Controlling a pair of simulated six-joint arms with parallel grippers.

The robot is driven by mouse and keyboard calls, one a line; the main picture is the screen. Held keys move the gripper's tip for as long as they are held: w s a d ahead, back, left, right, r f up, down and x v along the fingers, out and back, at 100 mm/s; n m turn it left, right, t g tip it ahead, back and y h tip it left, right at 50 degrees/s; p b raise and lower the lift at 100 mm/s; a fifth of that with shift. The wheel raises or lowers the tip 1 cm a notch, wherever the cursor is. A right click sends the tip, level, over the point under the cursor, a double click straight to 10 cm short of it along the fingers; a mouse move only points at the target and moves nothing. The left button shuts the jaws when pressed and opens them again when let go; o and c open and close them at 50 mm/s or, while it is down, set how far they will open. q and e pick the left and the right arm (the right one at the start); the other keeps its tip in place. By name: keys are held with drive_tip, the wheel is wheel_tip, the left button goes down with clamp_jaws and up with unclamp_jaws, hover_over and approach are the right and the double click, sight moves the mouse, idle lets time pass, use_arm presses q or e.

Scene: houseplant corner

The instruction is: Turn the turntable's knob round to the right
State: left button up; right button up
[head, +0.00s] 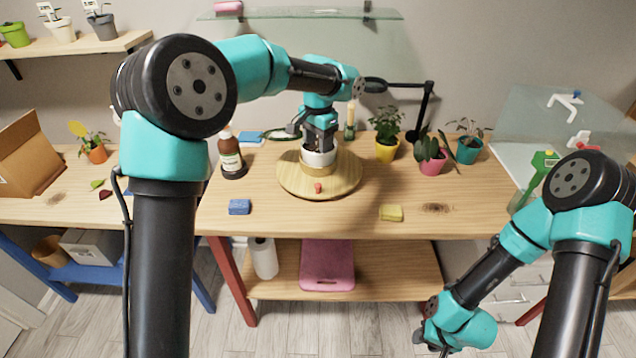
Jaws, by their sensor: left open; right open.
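The turntable (345,184) is a round wooden disc on the middle table. Its small red knob (318,187) stands near the front edge of the disc. A white pot with a tan lower part (319,160) stands at the disc's centre. My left gripper (320,146) points down at the pot's top, behind the knob and apart from it; it is open. Whether its fingers touch the pot is hard to tell. My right gripper (431,341) is open, low in front of the table at the lower right, far from the turntable.
A brown bottle (231,160) stands left of the turntable. Potted plants in yellow (386,150), pink (433,163) and teal (467,150) pots stand to its right. A blue sponge (239,207) and a yellow sponge (391,213) lie near the front. The table between them is clear.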

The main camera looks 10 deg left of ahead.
sight(318, 184)
use_arm(q)
wheel_tip(318, 184, down, 15)
drive_tip(key=shift+f, duration=0.1)
idle(0.4)
drive_tip(key=shift+c, duration=0.2)
clamp_jaws()
idle(0.3)
